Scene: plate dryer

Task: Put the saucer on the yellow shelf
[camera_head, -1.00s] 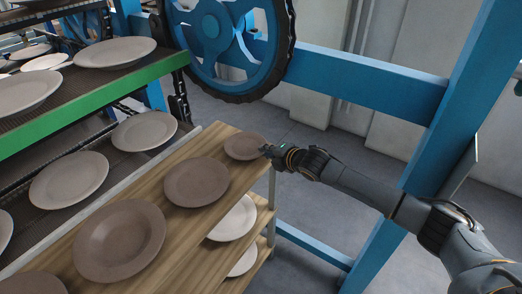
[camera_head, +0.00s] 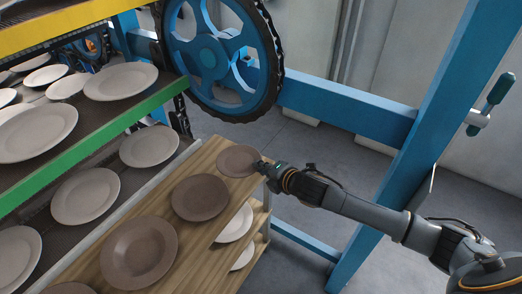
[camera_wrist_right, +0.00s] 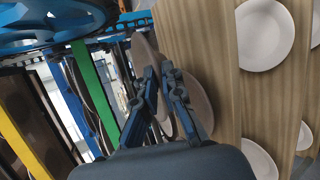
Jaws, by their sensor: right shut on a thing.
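The saucer (camera_head: 238,160) is a small brown dish at the far end of the wooden board. My right gripper (camera_head: 262,166) is shut on its right rim. In the right wrist view the saucer (camera_wrist_right: 143,50) shows nearly edge-on between the fingers of my right gripper (camera_wrist_right: 160,72). I cannot tell whether the saucer touches the board or is just above it. The yellow shelf (camera_head: 62,27) is at the upper left, above the green-edged shelf, and only part of it shows. My left gripper is not in view.
The wooden board (camera_head: 192,232) carries several larger brown plates. The green-edged shelf (camera_head: 110,117) and the level below hold pale plates. A blue wheel (camera_head: 210,55) with a chain stands behind the board. A blue post (camera_head: 425,120) rises on the right.

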